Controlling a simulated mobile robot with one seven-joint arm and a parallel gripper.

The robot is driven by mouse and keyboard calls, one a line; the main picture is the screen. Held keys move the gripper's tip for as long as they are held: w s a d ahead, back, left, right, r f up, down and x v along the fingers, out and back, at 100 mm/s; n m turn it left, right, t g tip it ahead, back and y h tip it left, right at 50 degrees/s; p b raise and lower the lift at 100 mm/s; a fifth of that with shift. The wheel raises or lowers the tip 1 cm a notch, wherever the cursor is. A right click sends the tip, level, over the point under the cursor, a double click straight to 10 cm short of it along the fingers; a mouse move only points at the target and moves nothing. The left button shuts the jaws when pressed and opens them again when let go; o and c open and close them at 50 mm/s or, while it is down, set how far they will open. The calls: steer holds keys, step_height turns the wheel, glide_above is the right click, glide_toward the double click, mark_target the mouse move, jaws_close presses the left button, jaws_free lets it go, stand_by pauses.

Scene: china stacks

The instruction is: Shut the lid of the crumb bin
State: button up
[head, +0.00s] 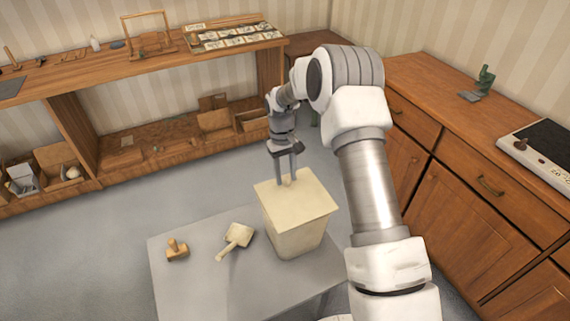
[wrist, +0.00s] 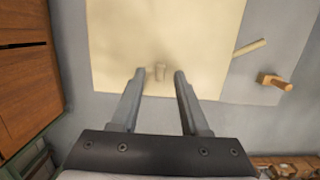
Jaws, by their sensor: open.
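The crumb bin (head: 297,241) is a cream, tapered box standing upright on the low grey table. Its square cream lid (head: 315,203) lies flat across the top, and no opening shows from here. The lid fills much of the wrist view (wrist: 150,30).
On the grey table (head: 195,295), a wooden stamp-like block (head: 177,250) and a pale mallet-like tool (head: 236,238) lie left of the bin. A wooden cabinet (head: 480,195) stands at right. Wooden shelving (head: 180,68) runs along the back. Open floor lies between.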

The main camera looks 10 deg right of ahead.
step_height(320, 180, up, 17)
steer(key=w, duration=0.2)
steer(key=shift+w+a, duration=0.35)
steer(key=shift+a, duration=0.1)
steer(key=shift+r, duration=0.1)
